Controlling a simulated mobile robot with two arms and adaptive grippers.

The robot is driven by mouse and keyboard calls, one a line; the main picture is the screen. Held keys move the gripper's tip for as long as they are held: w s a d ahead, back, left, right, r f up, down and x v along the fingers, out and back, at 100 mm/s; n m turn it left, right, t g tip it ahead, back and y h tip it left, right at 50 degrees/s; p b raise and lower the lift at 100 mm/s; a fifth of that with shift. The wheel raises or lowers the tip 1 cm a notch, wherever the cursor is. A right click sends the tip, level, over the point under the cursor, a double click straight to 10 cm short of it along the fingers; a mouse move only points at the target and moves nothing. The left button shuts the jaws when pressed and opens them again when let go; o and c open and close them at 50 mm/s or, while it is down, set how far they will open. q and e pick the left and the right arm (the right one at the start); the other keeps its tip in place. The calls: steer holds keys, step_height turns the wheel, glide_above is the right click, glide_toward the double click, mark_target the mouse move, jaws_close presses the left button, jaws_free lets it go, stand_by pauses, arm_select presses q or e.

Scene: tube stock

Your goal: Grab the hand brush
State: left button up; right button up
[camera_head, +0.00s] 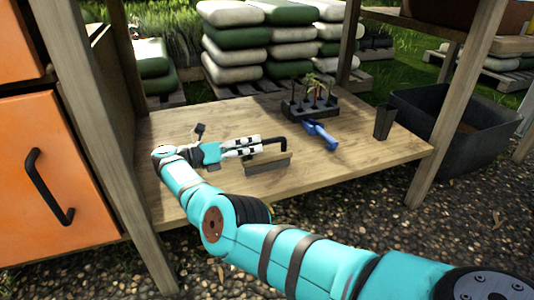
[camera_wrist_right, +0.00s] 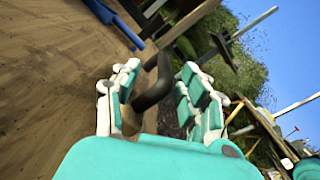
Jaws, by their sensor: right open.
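The hand brush lies on the wooden shelf (camera_head: 350,172), with a long pale body (camera_head: 267,164) and a bent black handle (camera_head: 280,143). My right gripper (camera_head: 259,147) reaches across the shelf from the left, low down, its white and teal fingers pointing right towards the handle. In the right wrist view, the black handle (camera_wrist_right: 152,86) shows between the spread fingers of the right gripper (camera_wrist_right: 160,70). The fingers are open, and I cannot tell whether either touches the handle. My left gripper is not in view.
A blue hand tool (camera_head: 321,135) lies right of the brush, beside a dark seedling tray (camera_head: 308,108). A dark pot (camera_head: 385,122) stands near the shelf's right edge. Wooden posts (camera_head: 455,105) flank the shelf, and an orange cabinet (camera_head: 85,130) stands at left. The front right of the shelf is clear.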

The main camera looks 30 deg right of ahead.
mark_target(263, 144)
steer(key=x, duration=0.3)
steer(key=shift+s+d, duration=0.25)
steer(key=shift+s, duration=0.15)
steer(key=shift+s+d, duration=0.1)
steer(key=shift+d, duration=0.35)
jaws_close()
steer(key=shift+r, duration=0.1)
